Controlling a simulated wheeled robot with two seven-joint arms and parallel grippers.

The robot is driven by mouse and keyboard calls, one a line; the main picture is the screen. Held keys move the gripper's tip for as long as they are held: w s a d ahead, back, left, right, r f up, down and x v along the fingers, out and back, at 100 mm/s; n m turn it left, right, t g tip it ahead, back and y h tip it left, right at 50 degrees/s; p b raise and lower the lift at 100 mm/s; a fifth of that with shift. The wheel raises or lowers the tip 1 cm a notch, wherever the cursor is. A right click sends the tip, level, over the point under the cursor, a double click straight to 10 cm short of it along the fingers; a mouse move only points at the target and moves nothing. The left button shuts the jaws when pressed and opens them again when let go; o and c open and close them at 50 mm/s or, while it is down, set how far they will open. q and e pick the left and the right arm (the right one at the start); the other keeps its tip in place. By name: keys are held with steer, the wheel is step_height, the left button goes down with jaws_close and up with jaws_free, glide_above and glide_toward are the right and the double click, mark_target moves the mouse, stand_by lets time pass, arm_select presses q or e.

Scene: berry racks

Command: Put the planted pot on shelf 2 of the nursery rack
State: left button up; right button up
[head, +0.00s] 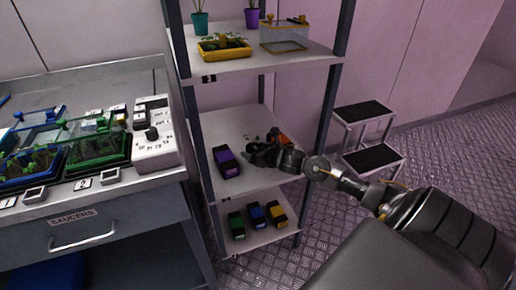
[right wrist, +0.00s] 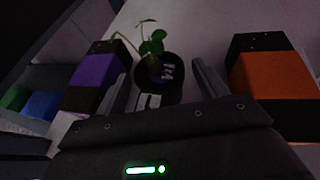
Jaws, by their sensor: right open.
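A small black pot (right wrist: 158,76) with a green-leaved plant (right wrist: 150,42) stands upright on the rack's middle visible shelf (head: 241,117). In the right wrist view it sits between the two fingers of my right gripper (right wrist: 162,92), which is open, with a gap on either side of the pot. In the head view my right gripper (head: 256,153) reaches in over that shelf from the right and largely hides the pot. A pale tag with markings shows on the pot. My left gripper is not in view.
A purple-and-black box (head: 227,162) stands left of the gripper and an orange-and-black box (right wrist: 272,75) right of it. The shelf above holds a yellow tray (head: 224,48) and pots. Several boxes stand below. A bench (head: 60,215) is left; a step stool (head: 364,113) is right.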

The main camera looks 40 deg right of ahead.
steer(key=shift+r, duration=0.2)
steer(key=shift+s+r, duration=0.1)
steer(key=shift+s, duration=0.4)
arm_select(q)
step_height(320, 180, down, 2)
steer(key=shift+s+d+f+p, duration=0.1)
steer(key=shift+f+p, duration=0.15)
steer(key=shift+p, duration=0.15)
arm_select(e)
steer(key=v, duration=1.1)
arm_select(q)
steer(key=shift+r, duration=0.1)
